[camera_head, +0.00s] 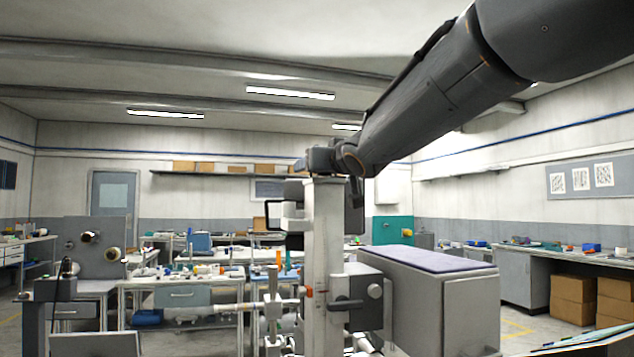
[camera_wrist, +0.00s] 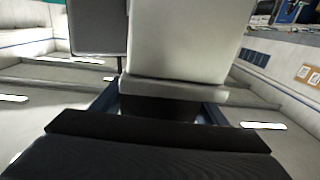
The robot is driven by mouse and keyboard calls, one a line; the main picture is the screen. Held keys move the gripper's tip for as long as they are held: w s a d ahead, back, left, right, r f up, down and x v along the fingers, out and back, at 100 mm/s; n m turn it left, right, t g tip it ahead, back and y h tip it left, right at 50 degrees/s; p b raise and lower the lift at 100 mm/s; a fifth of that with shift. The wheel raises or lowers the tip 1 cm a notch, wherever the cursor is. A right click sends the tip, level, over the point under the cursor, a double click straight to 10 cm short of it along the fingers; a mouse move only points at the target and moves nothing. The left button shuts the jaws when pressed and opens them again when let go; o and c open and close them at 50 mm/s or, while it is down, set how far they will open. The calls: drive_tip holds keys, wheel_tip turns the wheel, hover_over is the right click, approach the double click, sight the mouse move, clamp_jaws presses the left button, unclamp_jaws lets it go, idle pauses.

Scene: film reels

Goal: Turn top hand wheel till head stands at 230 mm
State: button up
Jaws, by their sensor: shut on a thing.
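A pale grey upright column (camera_head: 325,240) stands in the middle of the head view. My arm comes down from the upper right to the column's top, where my gripper (camera_head: 322,161) sits. In the wrist view, my gripper (camera_wrist: 160,112) is shut on a dark part at the column's end, apparently the top hand wheel (camera_wrist: 158,108), mostly hidden. The pale column (camera_wrist: 180,40) fills the middle of that view beyond it. A grey head block (camera_head: 368,290) with a black handle is on the column lower down. A small orange mark (camera_head: 309,291) shows beside it, but no millimetre figures are readable.
A large grey cabinet (camera_head: 440,290) with a purple top stands right of the column. Workbenches with small items line the left, back and right. Cardboard boxes (camera_head: 572,300) sit under the right bench. A dark panel (camera_wrist: 97,28) is beside the column in the wrist view.

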drive_tip(key=shift+w+d+f+m+h+b, duration=0.15)
drive_tip(key=shift+m+h+b, duration=0.5)
drive_tip(key=shift+b, duration=3.5)
drive_tip(key=shift+w+d+f+m+h+b, duration=0.25)
drive_tip(key=shift+h+b, duration=0.7)
drive_tip(key=shift+b, duration=3.15)
drive_tip(key=m+h+b, duration=0.1)
drive_tip(key=b, duration=0.5)
drive_tip(key=shift+s+f+h, duration=0.1)
drive_tip(key=shift+s+h, duration=0.1)
drive_tip(key=shift+h, duration=0.2)
drive_tip(key=shift+s+d+m+h+b, duration=0.1)
drive_tip(key=shift+d+m+h+b, duration=0.1)
drive_tip(key=shift+m+h+b, duration=0.9)
drive_tip(key=shift+d+h+b, duration=0.1)
drive_tip(key=shift+h+b, duration=0.3)
drive_tip(key=shift+b, duration=0.05)
